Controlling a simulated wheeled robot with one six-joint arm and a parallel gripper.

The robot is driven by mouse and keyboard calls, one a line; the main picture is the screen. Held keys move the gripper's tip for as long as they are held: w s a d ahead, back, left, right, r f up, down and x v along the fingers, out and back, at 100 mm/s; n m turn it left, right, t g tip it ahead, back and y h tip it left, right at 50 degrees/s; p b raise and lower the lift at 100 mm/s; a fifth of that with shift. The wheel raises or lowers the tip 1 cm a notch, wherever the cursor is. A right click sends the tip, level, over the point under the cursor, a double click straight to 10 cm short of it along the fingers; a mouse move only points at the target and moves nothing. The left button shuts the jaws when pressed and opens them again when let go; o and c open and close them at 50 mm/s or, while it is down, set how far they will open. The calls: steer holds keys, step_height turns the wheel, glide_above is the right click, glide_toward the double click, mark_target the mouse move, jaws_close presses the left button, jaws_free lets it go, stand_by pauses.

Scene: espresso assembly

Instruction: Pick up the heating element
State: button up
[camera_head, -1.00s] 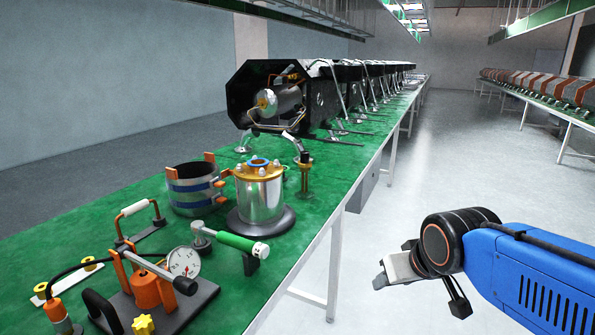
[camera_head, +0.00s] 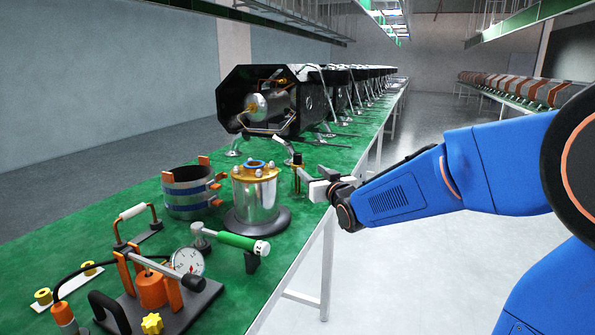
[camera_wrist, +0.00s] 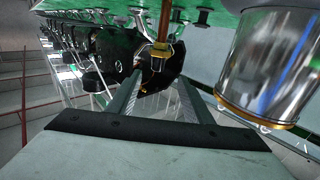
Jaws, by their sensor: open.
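A slim upright brass and dark piece (camera_head: 298,176) stands at the table's right edge. The wrist view shows its copper-coloured rod (camera_wrist: 165,18) and brass collar. A dark open ring with blue bands and orange tabs (camera_head: 186,192) stands to the left, beyond the steel boiler (camera_head: 256,195). I cannot tell for certain which of these is the heating element. My gripper (camera_head: 313,184) is open and empty, level with the table edge, just right of the slim piece. In the wrist view its two fingers (camera_wrist: 157,84) are apart and point towards that piece; contact cannot be told.
The boiler also stands close by in the wrist view (camera_wrist: 268,65). A black machine housing (camera_head: 285,100) stands behind. The aisle right of the table is clear.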

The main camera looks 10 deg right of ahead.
mark_target(298, 160)
steer(key=w, duration=0.4)
steer(key=w+a, duration=0.1)
steer(key=w, duration=0.7)
steer(key=shift+a, duration=0.4)
steer(key=shift+w+a+r, duration=0.1)
steer(key=shift+w+a, duration=0.05)
steer(key=shift+w, duration=1.15)
steer(key=shift+w+a, duration=0.1)
steer(key=shift+w, duration=1.2)
jaws_close()
